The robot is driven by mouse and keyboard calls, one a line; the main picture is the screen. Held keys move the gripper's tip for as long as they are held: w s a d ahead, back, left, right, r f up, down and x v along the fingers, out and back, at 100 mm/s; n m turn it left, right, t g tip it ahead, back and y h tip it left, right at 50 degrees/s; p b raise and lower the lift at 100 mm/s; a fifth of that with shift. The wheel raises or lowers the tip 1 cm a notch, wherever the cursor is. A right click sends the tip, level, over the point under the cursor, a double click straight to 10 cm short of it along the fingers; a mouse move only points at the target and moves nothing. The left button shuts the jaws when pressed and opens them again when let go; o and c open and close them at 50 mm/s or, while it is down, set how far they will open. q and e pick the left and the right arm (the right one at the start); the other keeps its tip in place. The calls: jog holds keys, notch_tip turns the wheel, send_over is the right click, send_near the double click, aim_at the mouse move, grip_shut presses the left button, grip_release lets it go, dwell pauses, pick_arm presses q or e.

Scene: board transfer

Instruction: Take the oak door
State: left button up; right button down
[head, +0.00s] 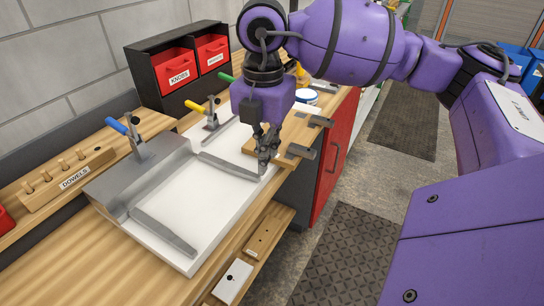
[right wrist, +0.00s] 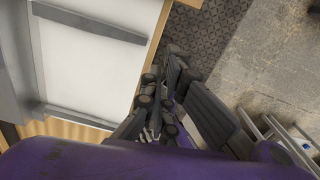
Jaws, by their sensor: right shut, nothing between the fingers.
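A small oak-coloured panel with dark spots (head: 264,238), which looks like the oak door, lies on the low wooden shelf at the bench's front side. A white panel (head: 233,282) with a dark spot lies nearer on the same shelf. My right gripper (head: 265,165) points down over the right edge of the white-bedded fixture (head: 180,205), above and behind the oak panel and apart from it. Its fingers are shut and empty; they also show in the right wrist view (right wrist: 160,100). The oak panel is not discernible in the right wrist view. My left gripper is not in view.
The fixture has grey rails and clamps with blue (head: 116,126) and yellow (head: 195,107) handles. A wooden board with dark metal bars (head: 295,134) is beside my right gripper. Red bins (head: 174,75) and a dowel rack (head: 72,178) stand left. Floor mats (head: 345,255) lie right.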

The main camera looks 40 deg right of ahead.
aim_at(273, 169)
notch_tip(273, 169, down, 8)
jog(key=shift+r, duration=0.25)
jog(key=shift+w+d+f+p, duration=0.15)
jog(key=shift+w+d, duration=0.15)
jog(key=shift+d, duration=0.2)
jog(key=shift+w+d+r+p, duration=0.15)
jog(key=shift+w+d, duration=0.1)
jog(key=shift+d, duration=0.25)
jog(key=shift+w+d+f, duration=0.15)
jog(key=shift+w+d, duration=0.25)
jog(key=shift+d, duration=0.3)
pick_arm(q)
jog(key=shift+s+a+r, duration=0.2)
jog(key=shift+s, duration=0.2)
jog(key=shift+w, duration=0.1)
pick_arm(e)
jog(key=shift+w+d+f, duration=0.1)
jog(key=shift+w+d, duration=0.3)
jog(key=shift+d, duration=0.3)
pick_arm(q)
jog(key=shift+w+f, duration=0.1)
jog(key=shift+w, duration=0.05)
pick_arm(e)
jog(key=shift+w+d, duration=0.1)
